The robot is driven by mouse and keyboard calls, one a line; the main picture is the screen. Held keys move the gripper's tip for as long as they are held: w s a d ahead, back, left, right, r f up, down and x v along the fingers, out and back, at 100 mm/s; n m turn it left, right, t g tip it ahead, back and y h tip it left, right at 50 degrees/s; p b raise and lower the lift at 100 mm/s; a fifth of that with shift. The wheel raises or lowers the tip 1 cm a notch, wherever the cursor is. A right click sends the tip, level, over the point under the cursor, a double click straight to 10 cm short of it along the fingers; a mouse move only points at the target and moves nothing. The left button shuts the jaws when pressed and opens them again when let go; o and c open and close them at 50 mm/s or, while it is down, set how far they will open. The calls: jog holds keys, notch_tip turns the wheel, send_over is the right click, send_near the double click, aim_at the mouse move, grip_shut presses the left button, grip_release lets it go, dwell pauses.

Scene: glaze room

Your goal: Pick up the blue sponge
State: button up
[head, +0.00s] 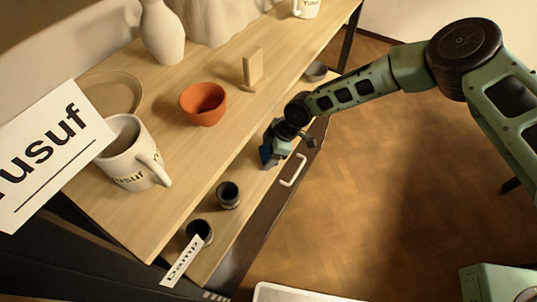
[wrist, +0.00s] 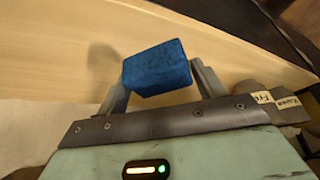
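The blue sponge (wrist: 157,69) sits between the two fingertips of my gripper (wrist: 160,76) in the wrist view, with a finger against each side. Its shadow falls on the pale wood to the left, apart from it, so it looks lifted off the surface. In the head view the sponge (head: 265,154) shows as a small dark blue patch at the end of my gripper (head: 268,151), over the lower wooden shelf. My wrist hides part of it there.
On the upper board (head: 215,155) stand an orange pot (head: 203,104), a white mug (head: 132,153) and a wooden stand (head: 253,69). A white handle (head: 293,171) juts out below.

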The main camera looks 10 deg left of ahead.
aim_at(263, 152)
jog(key=shift+r, duration=0.15)
jog(key=shift+c, duration=0.4)
jog(key=shift+r, duration=0.55)
notch_tip(263, 152, up, 2)
jog(key=shift+r, duration=0.1)
jog(key=w+d, duration=0.1)
jog(key=d, duration=0.4)
jog(key=w+d+b, duration=0.1)
jog(key=w+d, duration=0.1)
jog(key=d, duration=0.4)
jog(key=w+d+b, duration=0.1)
jog(key=d, duration=0.5)
jog(key=shift+w+d, duration=0.2)
jog(key=shift+w, duration=0.05)
